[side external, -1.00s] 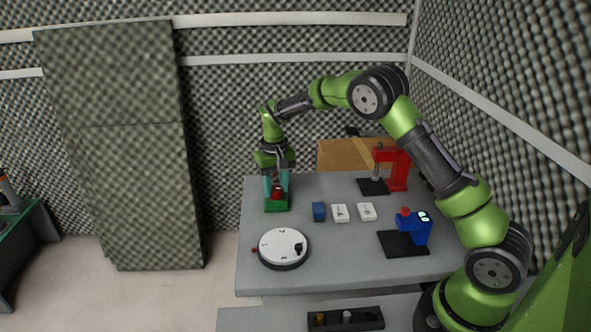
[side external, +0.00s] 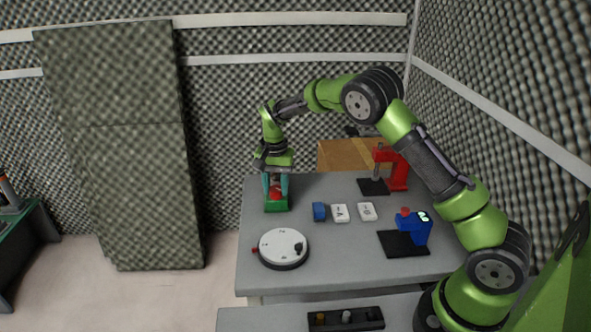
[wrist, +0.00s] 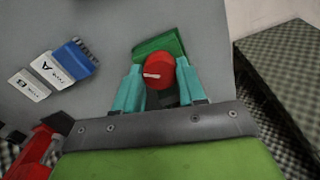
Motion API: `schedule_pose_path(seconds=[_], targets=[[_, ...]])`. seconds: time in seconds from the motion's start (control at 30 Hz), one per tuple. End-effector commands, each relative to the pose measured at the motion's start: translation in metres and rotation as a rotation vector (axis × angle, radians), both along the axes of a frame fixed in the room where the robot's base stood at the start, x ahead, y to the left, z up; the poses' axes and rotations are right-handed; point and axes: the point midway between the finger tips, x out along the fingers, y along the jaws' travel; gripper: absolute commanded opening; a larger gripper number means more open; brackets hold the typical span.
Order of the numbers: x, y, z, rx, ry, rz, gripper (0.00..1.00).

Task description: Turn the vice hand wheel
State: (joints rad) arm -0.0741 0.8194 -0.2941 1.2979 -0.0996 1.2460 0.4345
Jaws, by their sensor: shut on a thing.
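The vice is a green block (side external: 277,207) at the back left of the grey table, with a red hand wheel (side external: 275,194) on top. In the wrist view, the red hand wheel (wrist: 158,73) has a white mark on its face, and the green vice body (wrist: 158,46) lies beyond it. My gripper (side external: 276,187) points down over the vice, with teal fingers on either side of the wheel. In the wrist view my gripper (wrist: 159,79) is shut on the red wheel. The vice's lower part is partly hidden by the fingers and wheel.
A blue block (side external: 319,212) and two white labelled tiles (side external: 340,213) (side external: 367,211) lie right of the vice. A white dial (side external: 281,245) stands in front. A red press (side external: 398,168) and a blue device (side external: 414,228) stand at the right. A dark tray (side external: 363,322) is at the front.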

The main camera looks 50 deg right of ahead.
Motion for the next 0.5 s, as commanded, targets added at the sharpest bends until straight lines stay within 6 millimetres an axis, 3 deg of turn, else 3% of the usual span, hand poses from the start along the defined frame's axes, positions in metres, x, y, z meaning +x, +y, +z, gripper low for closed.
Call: schedule_pose_path(seconds=[0.47,0.5], targets=[[0.0003,0.0002,0.0014,0.001,-0.001,-0.013,0.10],[0.0003,0.0002,0.0014,0.001,-0.001,-0.013,0.46]])
